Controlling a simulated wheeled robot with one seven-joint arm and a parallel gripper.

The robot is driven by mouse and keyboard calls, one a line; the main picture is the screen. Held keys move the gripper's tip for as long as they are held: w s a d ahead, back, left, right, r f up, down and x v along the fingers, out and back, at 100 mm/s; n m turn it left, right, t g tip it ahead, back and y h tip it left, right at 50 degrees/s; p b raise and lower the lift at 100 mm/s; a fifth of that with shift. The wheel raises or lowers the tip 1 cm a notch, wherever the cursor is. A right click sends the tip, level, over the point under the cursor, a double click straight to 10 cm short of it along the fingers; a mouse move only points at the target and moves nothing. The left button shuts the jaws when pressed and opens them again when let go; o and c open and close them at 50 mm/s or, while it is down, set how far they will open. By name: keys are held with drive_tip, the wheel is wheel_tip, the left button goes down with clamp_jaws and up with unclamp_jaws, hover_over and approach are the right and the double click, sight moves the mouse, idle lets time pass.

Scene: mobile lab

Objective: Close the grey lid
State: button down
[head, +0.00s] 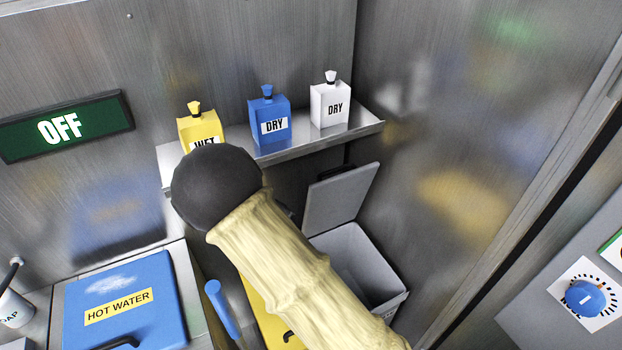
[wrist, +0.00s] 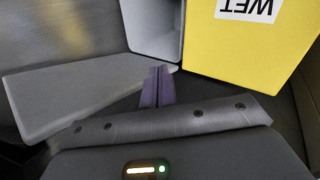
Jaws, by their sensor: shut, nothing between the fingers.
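The grey lid (head: 341,198) stands raised, hinged at the back of an open grey bin (head: 362,262) in the head view. The bin's inside is visible and looks empty. In the wrist view the lid (wrist: 80,102) is a flat grey panel at the left, and the bin (wrist: 153,28) shows at the top middle. My gripper (wrist: 160,72) shows two dark purple fingers close together, shut and empty, between lid and yellow box. Whether the fingertips touch the lid or bin, I cannot tell. In the head view my arm hides the gripper.
A yellow box (wrist: 245,55) labelled WET stands beside the bin. A shelf (head: 318,143) above holds yellow, blue and white bottles. A metal wall (head: 440,120) stands close right of the bin. A blue HOT WATER lid (head: 125,300) is at lower left.

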drive_tip(key=shift+w+a+r+n+t+h+p, duration=1.35)
drive_tip(key=shift+w+r+n+t+h, duration=1.6)
drive_tip(key=shift+w+r+t, duration=1.35)
drive_tip(key=p+x, duration=0.3)
drive_tip(key=x, duration=0.8)
drive_tip(key=shift+m+g+h, duration=0.25)
drive_tip(key=shift+m+g, duration=0.1)
drive_tip(key=shift+g, duration=0.05)
drive_tip(key=s, duration=0.1)
drive_tip(key=s+d+p, duration=0.1)
drive_tip(key=s+r, duration=0.1)
drive_tip(key=s, duration=0.1)
drive_tip(key=shift+d+r+p, duration=0.1)
drive_tip(key=shift+d+p, duration=0.15)
drive_tip(key=shift+p, duration=0.15)
drive_tip(key=shift+s, duration=0.15)
